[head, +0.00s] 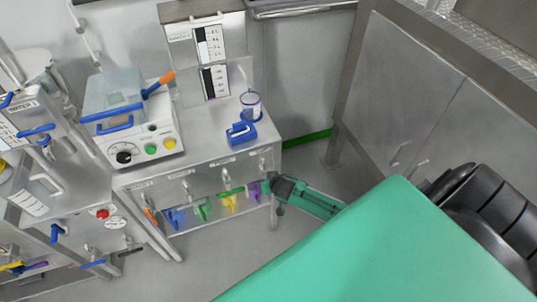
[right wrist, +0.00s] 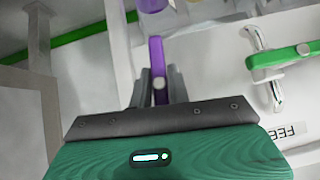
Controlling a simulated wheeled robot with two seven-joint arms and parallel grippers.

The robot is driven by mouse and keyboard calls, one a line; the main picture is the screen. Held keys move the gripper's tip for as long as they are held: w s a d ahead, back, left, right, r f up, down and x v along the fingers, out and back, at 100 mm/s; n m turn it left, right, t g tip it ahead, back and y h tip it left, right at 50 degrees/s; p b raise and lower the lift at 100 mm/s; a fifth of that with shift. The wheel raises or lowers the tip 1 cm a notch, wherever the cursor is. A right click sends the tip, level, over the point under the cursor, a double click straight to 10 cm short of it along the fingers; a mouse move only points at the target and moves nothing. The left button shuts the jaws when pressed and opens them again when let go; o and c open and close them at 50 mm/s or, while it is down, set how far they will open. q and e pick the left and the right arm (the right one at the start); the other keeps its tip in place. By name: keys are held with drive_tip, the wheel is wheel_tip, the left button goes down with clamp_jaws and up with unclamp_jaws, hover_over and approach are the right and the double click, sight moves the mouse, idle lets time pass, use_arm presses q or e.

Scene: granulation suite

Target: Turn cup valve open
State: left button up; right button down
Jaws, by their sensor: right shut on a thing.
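My right gripper (head: 268,183) reaches in from the right to the front edge of the steel bench. In the right wrist view, the right gripper (right wrist: 160,85) is shut on a purple lever (right wrist: 157,58), with one grey finger on each side of it. The lever points straight away from the gripper body in that view. A clear cup with a purple rim (head: 251,104) stands on the bench top above this place. In the head view the gripped lever is mostly hidden by the gripper. My left gripper is not in view.
A green lever (right wrist: 285,56) sits crosswise on a neighbouring valve, beside a partly visible label (right wrist: 285,134). Blue, green, yellow and purple items hang below the bench front. A blue clamp-like piece (head: 241,133) and a control box (head: 137,141) stand on the bench.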

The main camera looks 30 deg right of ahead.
drive_tip(key=shift+n+h, duration=0.3)
drive_tip(key=shift+h, duration=0.3)
drive_tip(key=c, duration=1.3)
unclamp_jaws()
drive_tip(key=shift+s, duration=0.1)
drive_tip(key=v, duration=1.3)
drive_tip(key=shift+s+r, duration=0.1)
drive_tip(key=shift+r, duration=0.3)
